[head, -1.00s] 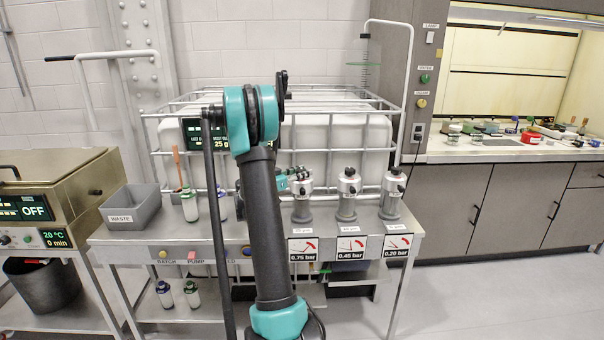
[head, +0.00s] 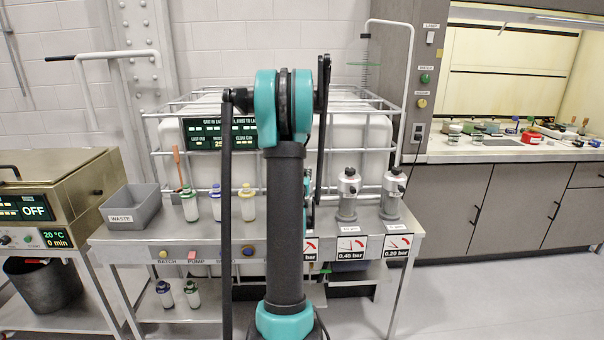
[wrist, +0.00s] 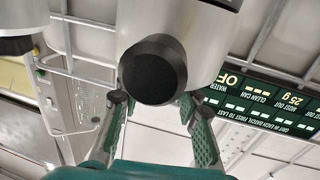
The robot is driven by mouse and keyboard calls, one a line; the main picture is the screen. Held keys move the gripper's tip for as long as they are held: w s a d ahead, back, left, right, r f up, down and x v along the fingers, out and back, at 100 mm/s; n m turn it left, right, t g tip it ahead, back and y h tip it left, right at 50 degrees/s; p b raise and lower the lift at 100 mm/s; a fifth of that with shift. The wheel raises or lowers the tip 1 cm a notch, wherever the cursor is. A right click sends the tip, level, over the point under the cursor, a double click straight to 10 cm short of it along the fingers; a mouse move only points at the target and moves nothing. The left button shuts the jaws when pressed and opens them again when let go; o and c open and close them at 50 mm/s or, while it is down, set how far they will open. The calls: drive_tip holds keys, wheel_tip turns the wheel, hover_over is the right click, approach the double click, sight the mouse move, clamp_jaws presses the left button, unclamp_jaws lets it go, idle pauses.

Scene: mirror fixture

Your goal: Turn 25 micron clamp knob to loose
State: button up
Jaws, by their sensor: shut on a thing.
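In the wrist view, a black round knob (wrist: 152,72) sticks out from a pale metal housing (wrist: 200,38). My gripper (wrist: 153,105) has its two green fingers at either side of this knob, shut on it. In the head view my arm hides the gripper and the left filter unit, so I cannot see which unit's knob this is.
A white tank in a wire cage (head: 360,135) stands behind the units, with a green-text display (head: 200,132). Pressure cards (head: 351,247) hang on the bench front. Several capped bottles (head: 190,205) and a grey waste bin (head: 132,210) stand to the left.

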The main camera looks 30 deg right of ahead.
drive_tip(key=n+t+y, duration=0.1)
drive_tip(key=n+y, duration=0.1)
drive_tip(key=n+t+y, duration=0.1)
drive_tip(key=t+y, duration=0.1)
drive_tip(key=y, duration=0.1)
drive_tip(key=shift+s+d+n, duration=0.1)
drive_tip(key=shift+d+n, duration=0.1)
drive_tip(key=shift+n, duration=0.2)
drive_tip(key=n+y, duration=0.1)
drive_tip(key=y, duration=0.1)
drive_tip(key=n+t+y, duration=0.1)
drive_tip(key=n+y, duration=0.1)
drive_tip(key=y, duration=0.1)
drive_tip(key=shift+n+y, duration=0.3)
drive_tip(key=n+y, duration=0.2)
drive_tip(key=y, duration=0.2)
drive_tip(key=n+g+y, duration=0.1)
drive_tip(key=n+y, duration=0.2)
drive_tip(key=y, duration=0.1)
drive_tip(key=shift+a, duration=0.2)
drive_tip(key=shift+n+y, duration=0.4)
drive_tip(key=o, duration=1.2)
drive_tip(key=v, duration=1.1)
drive_tip(key=shift+s+d+r, duration=0.1)
drive_tip(key=shift+s+d, duration=0.05)
drive_tip(key=shift+s, duration=0.2)
